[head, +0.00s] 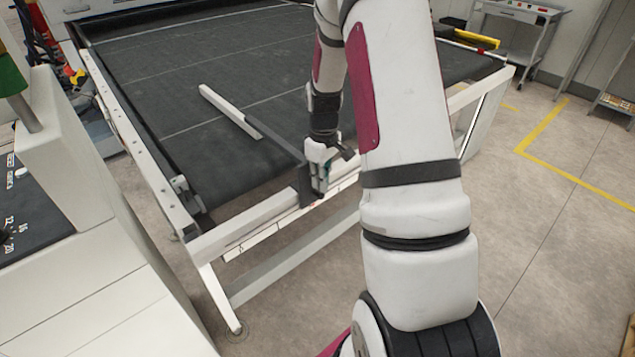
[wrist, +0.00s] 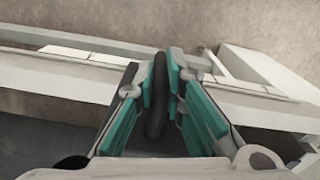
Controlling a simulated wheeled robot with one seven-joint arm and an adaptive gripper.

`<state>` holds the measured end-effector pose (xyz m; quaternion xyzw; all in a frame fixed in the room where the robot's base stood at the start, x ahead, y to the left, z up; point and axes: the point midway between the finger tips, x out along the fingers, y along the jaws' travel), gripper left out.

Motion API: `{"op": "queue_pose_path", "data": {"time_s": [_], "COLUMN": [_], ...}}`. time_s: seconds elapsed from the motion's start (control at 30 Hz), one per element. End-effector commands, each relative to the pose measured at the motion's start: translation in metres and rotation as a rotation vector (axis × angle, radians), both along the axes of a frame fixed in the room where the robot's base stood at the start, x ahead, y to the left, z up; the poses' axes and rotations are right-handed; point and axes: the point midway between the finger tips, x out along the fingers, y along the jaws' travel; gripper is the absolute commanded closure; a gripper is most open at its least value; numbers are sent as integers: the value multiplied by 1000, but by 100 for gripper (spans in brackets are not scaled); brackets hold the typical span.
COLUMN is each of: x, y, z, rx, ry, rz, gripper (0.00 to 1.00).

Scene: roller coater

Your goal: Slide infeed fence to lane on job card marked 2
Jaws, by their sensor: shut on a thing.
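The infeed fence (head: 229,110) is a bar with a white far part and a dark near part, lying along the dark conveyor belt (head: 180,75). Its near end meets a dark bracket at the front rail (head: 240,222). My gripper (head: 319,183) is at this bracket, over the front rail. In the wrist view my gripper (wrist: 161,85) is shut on a dark upright handle (wrist: 156,110), held between its teal-lined fingers. A white marked strip (head: 252,238) runs along the front rail; its marks are too small to read. I cannot make out a job card marked 2.
A pale control console (head: 65,160) with a dark panel stands at the left. My arm covers the right part of the belt. A grey trolley (head: 515,30) stands at the back right. The floor at the right, with yellow lines (head: 540,130), is clear.

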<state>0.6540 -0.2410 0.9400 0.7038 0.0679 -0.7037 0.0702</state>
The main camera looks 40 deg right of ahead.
Motion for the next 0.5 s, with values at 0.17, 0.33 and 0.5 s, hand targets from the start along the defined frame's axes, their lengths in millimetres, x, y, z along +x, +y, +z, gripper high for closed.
{"op": "queue_pose_path", "data": {"time_s": [0.17, 0.33, 0.5], "x": [0, 0, -1], "y": [0, 0, 1], "z": [1, 1, 0], "rx": [-2, 0, 1], "ry": [1, 1, 3], "rz": [2, 2, 2], "gripper": [100, 69, 69]}}
